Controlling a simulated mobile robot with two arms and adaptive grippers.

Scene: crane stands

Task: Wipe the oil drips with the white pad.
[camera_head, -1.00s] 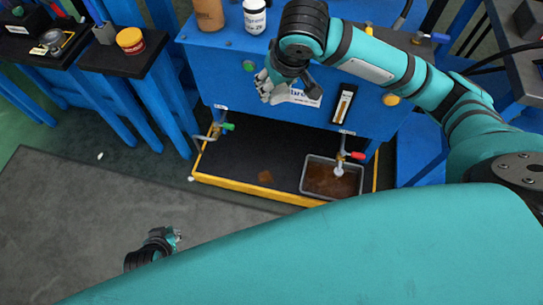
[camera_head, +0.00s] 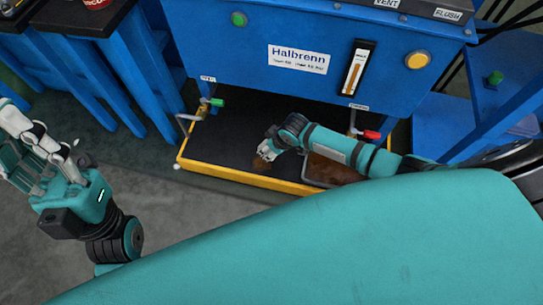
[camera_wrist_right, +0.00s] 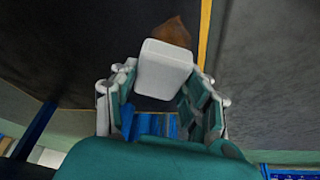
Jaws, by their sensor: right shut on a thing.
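My right gripper (camera_head: 267,151) reaches down over the black floor of the yellow-edged tray (camera_head: 225,173). In the right wrist view it is shut on the white pad (camera_wrist_right: 165,68), which sits between its fingers. A brown oil drip (camera_wrist_right: 174,31) shows just beyond the pad's far edge, partly hidden by it. In the head view the drip (camera_head: 260,164) lies right at the fingertips. I cannot tell whether the pad touches the tray floor. My left gripper (camera_head: 38,140) is open and empty at the left, above the grey floor.
A grey pan of brown liquid (camera_head: 316,184) stands in the tray, partly behind my right forearm. Taps with a green handle (camera_head: 217,102) and a red handle (camera_head: 371,135) stick out above the tray. The blue cabinet (camera_head: 225,55) rises behind. The tray's left part is clear.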

